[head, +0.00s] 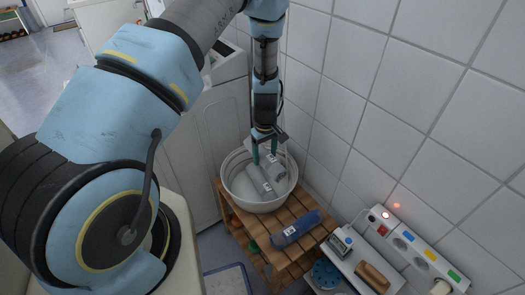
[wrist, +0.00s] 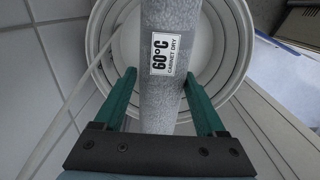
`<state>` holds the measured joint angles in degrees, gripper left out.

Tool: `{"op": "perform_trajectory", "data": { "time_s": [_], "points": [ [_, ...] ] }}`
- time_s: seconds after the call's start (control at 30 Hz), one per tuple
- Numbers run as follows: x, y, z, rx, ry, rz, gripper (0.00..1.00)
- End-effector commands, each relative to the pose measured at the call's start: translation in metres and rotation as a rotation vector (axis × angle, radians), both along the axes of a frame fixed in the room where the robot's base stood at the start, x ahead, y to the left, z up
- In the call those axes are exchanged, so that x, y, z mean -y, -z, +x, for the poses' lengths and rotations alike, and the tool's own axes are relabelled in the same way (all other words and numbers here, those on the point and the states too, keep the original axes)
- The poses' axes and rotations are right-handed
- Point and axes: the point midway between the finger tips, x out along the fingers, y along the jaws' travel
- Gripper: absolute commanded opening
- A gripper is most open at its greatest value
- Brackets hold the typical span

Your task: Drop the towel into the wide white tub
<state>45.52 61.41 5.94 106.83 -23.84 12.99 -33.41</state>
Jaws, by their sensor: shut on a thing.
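The wide white tub (head: 238,196) stands on a slatted wooden stand against the tiled wall. My gripper (head: 265,157) points down over the tub, its teal fingers within the rim's outline. In the wrist view, my gripper (wrist: 159,75) is shut on a grey rolled towel (wrist: 170,105) with a white label reading "60°C CABINET DRY". The round white tub (wrist: 235,75) shows behind the towel. In the head view, the grey towel (head: 260,180) appears within the tub's rim, with a second grey shape beside it. I cannot tell whether the towel touches the tub's floor.
A blue labelled roll (head: 297,229) lies on the wooden stand (head: 238,225) in front of the tub. A small bench (head: 350,272) with a brown-handled brush and a power strip (head: 420,247) are at the lower right. Tiled wall is close on the right.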

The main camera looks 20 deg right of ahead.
Motion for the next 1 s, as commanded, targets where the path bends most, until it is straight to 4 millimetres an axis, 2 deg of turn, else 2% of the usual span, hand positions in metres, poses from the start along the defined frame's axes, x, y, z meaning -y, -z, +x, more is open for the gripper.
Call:
{"op": "perform_trajectory", "data": {
  "time_s": [0.43, 0.83, 0.87, 1.0],
  "points": [
    [-0.001, 0.05, 0.001, 0.0, -0.001, 0.001, 0.08],
    [-0.001, 0.055, 0.001, 0.001, 0.0, 0.0, 0.08],
    [-0.001, 0.055, 0.001, 0.001, 0.0, 0.0, 0.76],
    [-0.001, 0.055, 0.001, 0.0, 0.0, 0.0, 0.92]
  ]
}}
